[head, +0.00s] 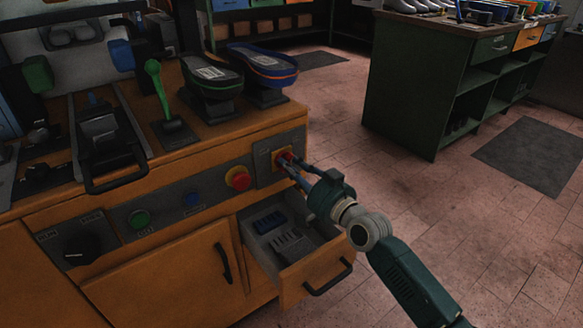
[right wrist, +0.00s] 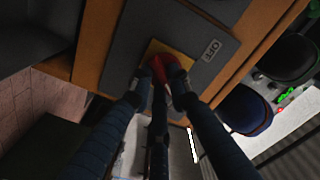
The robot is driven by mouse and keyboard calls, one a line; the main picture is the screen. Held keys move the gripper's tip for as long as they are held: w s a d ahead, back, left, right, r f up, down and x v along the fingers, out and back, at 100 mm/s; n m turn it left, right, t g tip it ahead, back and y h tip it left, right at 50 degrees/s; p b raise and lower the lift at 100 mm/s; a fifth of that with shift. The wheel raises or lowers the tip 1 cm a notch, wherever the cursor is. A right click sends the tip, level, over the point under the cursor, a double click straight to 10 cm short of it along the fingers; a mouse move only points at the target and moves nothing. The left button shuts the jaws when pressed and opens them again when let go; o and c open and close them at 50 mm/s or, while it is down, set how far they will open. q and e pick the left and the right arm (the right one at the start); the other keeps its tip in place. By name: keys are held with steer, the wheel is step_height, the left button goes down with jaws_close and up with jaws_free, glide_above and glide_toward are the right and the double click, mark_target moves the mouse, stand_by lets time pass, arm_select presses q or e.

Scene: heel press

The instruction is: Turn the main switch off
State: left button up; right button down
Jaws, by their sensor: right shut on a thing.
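The main switch (head: 281,156) is a red knob on a yellow plate at the right end of the grey front panel of the orange bench. In the right wrist view the red knob (right wrist: 168,68) sits between my fingertips, with a label reading OFF (right wrist: 211,49) beside the yellow plate. My right gripper (head: 290,162) is shut on the knob and partly hides it. The knob's exact turn angle is hard to tell. My left gripper is not in view.
An open drawer (head: 318,260) with dark items inside juts out below my right gripper. A red button on yellow (head: 238,178), a blue button (head: 193,199) and a green button (head: 139,218) sit to the left. Shoe forms (head: 211,78) stand above.

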arm_select(q)
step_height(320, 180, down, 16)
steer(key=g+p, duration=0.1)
steer(key=p, duration=0.3)
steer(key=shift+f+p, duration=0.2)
steer(key=shift+p, duration=0.2)
arm_select(e)
steer(key=shift+r+n, duration=0.2)
steer(key=shift+n, duration=7.8)
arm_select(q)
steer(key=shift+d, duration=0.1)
arm_select(e)
steer(key=c, duration=1.6)
jaws_free()
steer(key=shift+c, duration=0.2)
